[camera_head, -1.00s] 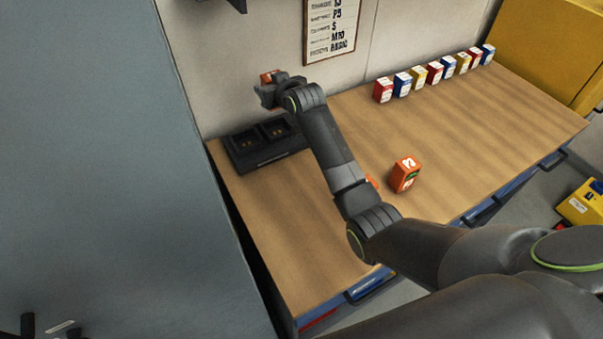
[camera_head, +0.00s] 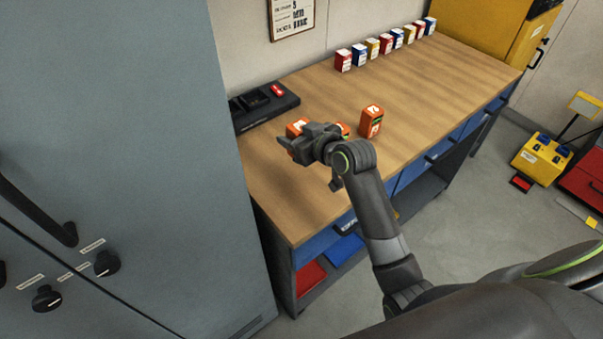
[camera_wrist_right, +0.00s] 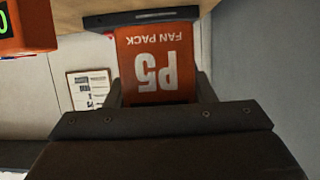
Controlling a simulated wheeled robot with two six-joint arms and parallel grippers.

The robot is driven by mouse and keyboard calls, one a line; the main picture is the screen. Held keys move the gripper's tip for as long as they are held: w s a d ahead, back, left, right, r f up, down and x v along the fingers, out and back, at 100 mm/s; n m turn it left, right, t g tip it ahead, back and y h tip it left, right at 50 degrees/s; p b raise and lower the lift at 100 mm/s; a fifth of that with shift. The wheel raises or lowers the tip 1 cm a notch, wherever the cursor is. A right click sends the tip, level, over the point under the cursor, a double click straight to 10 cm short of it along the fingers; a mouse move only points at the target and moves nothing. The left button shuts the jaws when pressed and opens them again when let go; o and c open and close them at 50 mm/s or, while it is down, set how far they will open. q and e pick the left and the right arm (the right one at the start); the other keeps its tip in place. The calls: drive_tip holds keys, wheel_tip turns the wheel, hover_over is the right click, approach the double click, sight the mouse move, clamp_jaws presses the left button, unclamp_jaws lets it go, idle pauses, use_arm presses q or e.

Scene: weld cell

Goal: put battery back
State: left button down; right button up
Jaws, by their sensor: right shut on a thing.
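My right gripper (camera_head: 298,140) is shut on an orange battery (camera_head: 297,126), held over the near left part of the workbench. In the right wrist view the same battery (camera_wrist_right: 157,65) sits between the fingers (camera_wrist_right: 160,98), its "P5 FAN PACK" label upside down. A second orange battery (camera_head: 371,121) stands upright on the bench, right of the gripper. Another orange piece (camera_head: 343,128) shows behind the wrist, mostly hidden. The black charger (camera_head: 268,108) lies at the back left of the bench, with a red patch at its right end. My left gripper is out of view.
Several small red, blue and yellow boxes (camera_head: 384,44) stand in a row along the back of the workbench (camera_head: 430,90). A grey cabinet (camera_head: 130,130) rises close on the left. The middle and right of the bench are clear.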

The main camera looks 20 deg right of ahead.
drive_tip(key=f, duration=0.4)
drive_tip(key=shift+w+f, duration=0.1)
drive_tip(key=shift+w, duration=0.15)
drive_tip(key=shift+f+p, duration=0.3)
drive_tip(key=shift+f, duration=1.7)
drive_tip(key=shift+s, duration=0.1)
drive_tip(key=o, duration=1.2)
drive_tip(key=shift+f, duration=0.15)
drive_tip(key=b+v, duration=0.1)
drive_tip(key=v, duration=1.1)
drive_tip(key=shift+r, duration=0.2)
